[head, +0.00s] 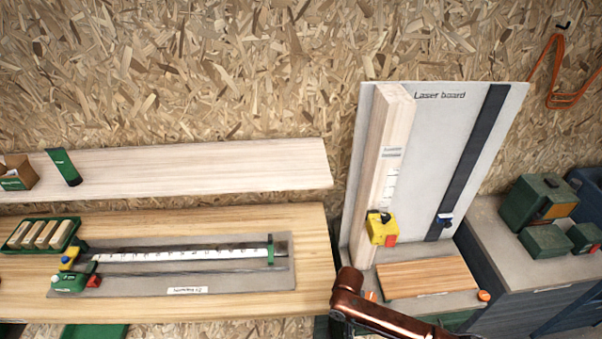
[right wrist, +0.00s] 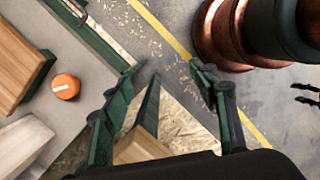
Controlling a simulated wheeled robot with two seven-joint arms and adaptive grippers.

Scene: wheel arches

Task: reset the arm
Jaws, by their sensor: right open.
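My right gripper (right wrist: 163,72) shows in the right wrist view with its two dark green fingers spread apart and nothing held between them. It is above the floor, to the right of the laser board's base (right wrist: 30,110). In the head view my copper right arm (head: 348,285) reaches in from the bottom right, in front of that base; its gripper cannot be made out there. My left arm is not identifiable in either view.
The laser board (head: 425,150) stands upright behind my right arm, with a yellow device (head: 382,229) on its post. An orange knob (right wrist: 66,87) is close left of the gripper. Green boxes (head: 538,203) sit at right. A measuring rail (head: 180,254) lies on the left bench.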

